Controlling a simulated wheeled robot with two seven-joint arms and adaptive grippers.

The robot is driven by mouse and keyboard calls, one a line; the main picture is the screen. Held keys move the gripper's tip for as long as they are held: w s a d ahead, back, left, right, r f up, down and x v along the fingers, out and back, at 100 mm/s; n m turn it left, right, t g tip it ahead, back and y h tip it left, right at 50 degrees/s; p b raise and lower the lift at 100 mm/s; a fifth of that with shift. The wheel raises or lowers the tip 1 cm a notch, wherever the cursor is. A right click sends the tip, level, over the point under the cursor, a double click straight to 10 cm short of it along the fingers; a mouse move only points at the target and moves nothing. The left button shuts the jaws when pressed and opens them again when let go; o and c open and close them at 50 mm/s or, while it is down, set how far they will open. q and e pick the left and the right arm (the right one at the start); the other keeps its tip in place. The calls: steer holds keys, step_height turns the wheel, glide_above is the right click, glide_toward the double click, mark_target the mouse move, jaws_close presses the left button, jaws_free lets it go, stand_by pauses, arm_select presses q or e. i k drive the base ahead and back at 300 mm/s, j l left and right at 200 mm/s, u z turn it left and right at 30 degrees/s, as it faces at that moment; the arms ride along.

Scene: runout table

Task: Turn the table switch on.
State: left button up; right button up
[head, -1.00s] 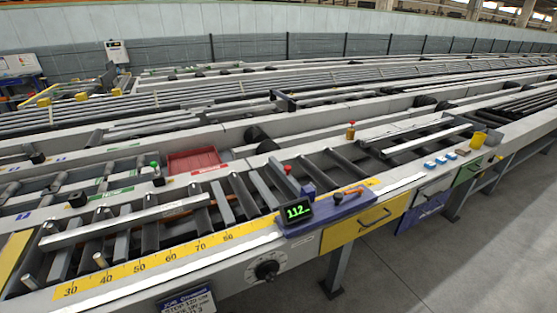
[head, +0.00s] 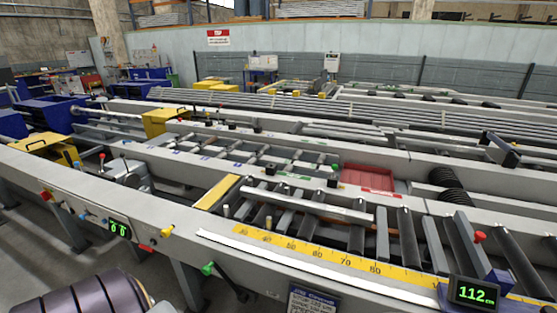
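I cannot tell which control is the table switch. On the front face of the near grey frame, left of centre, are a red knob (head: 46,196), a blue control (head: 83,215), a yellow knob (head: 166,231) and a red control (head: 147,247). A small display (head: 119,228) with green digits sits between them. A green-knobbed lever (head: 208,268) sticks out further right. The black dial seen earlier below the yellow ruler is out of view now. Neither of my grippers is in view.
The roller table has a yellow ruler (head: 320,255) and a display reading 112 cm (head: 473,293). A red tray (head: 367,178) lies behind it. Grey floor shows at the left.

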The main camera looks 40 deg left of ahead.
mark_target(46, 196)
steer(key=u, duration=3.05)
steer(key=i+j+z, duration=0.15)
steer(key=i+j, duration=0.15)
steer(key=i+j+z, duration=0.35)
steer(key=i+j, duration=0.2)
steer(key=j, duration=0.2)
steer(key=i+j+z, duration=0.2)
steer(key=j, duration=0.2)
steer(key=i+j+z, duration=0.15)
steer(key=j, duration=0.3)
steer(key=i, duration=0.1)
